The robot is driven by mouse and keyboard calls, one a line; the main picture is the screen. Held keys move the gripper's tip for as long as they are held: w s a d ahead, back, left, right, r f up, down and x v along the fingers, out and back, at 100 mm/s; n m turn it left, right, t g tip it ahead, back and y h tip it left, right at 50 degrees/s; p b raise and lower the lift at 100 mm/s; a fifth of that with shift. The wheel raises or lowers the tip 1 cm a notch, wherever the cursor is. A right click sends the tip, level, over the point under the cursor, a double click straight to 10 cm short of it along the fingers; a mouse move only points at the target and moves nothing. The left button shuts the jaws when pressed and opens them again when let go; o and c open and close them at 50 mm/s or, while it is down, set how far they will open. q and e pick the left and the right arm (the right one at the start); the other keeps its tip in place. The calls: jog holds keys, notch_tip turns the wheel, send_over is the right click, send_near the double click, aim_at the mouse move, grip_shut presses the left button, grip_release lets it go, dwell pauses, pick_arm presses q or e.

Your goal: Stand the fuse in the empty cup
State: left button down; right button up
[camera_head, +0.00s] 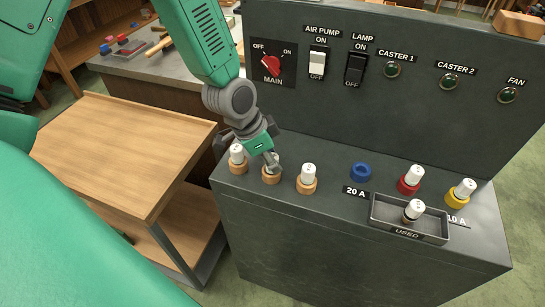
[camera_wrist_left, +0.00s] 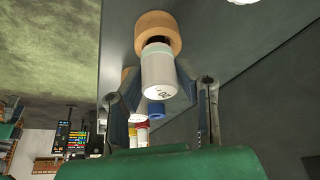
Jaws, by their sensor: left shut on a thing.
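My left gripper (camera_head: 272,163) is shut on a white fuse (camera_wrist_left: 160,76) at the middle of three wooden cups (camera_head: 271,177). In the left wrist view the fuse is between the two fingers, its dark end towards the wooden cup (camera_wrist_left: 158,30); I cannot tell how far it sits inside. The blue cup (camera_head: 361,172) is empty, to the right on the same grey ledge; it also shows in the left wrist view (camera_wrist_left: 155,109). My right gripper is not in view.
White-topped fuses stand in the outer wooden cups (camera_head: 237,162) (camera_head: 307,185), the red cup (camera_head: 408,187) and the yellow cup (camera_head: 459,198). The USED tray (camera_head: 436,228) holds a dark-ended fuse (camera_head: 413,209). The switch panel (camera_head: 420,110) rises behind. A wooden cart (camera_head: 125,150) stands left.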

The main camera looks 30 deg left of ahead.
pick_arm(q)
jog(key=shift+f, duration=0.15)
jog(key=c, duration=1.1)
grip_release()
jog(key=shift+w, duration=0.1)
jog(key=shift+c, duration=0.2)
jog(key=shift+d, duration=0.2)
jog(key=shift+r, duration=0.3)
jog(key=v, duration=1.1)
jog(key=shift+r, duration=0.2)
jog(key=shift+a, duration=0.3)
